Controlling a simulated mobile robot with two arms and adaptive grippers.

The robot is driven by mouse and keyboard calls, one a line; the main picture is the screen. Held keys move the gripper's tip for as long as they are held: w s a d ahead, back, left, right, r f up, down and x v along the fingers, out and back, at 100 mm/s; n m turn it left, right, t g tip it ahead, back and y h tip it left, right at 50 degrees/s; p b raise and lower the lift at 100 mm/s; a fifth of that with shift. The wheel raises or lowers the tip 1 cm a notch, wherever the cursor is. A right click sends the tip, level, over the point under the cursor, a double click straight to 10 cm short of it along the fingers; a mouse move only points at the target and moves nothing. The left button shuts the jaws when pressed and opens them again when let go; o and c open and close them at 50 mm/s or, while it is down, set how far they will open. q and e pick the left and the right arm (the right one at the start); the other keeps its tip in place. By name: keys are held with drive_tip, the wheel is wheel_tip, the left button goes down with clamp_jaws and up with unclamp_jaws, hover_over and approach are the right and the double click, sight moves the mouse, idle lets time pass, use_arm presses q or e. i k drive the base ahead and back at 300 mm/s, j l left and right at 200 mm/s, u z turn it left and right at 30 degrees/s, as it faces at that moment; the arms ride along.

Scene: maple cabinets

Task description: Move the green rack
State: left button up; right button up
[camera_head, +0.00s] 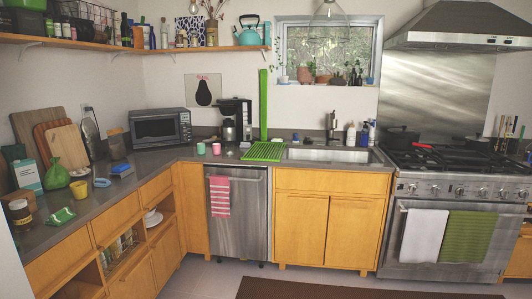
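A flat green rack (264,152) with ridges lies on the grey counter (190,155), just left of the sink (328,155). Its front edge is near the counter's front edge, above the dishwasher (237,215). A tall, narrow, bright green panel (263,104) stands upright behind it, close to the wall; I cannot tell whether the two touch. Neither of my grippers shows in the head view.
Left of the rack stand a coffee maker (236,120), a pink cup (216,148), a green cup (201,148) and a microwave (160,127). A faucet (331,125) rises behind the sink. The floor (205,277) before the dishwasher is clear, with a brown rug (330,289).

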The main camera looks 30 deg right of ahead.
sight(251, 158)
drive_tip(key=i+l+z, duration=0.3)
drive_tip(key=i, duration=0.2)
drive_tip(key=i+l+z, duration=0.3)
drive_tip(key=i, duration=0.25)
drive_tip(key=i+z, duration=0.3)
drive_tip(key=i, duration=0.25)
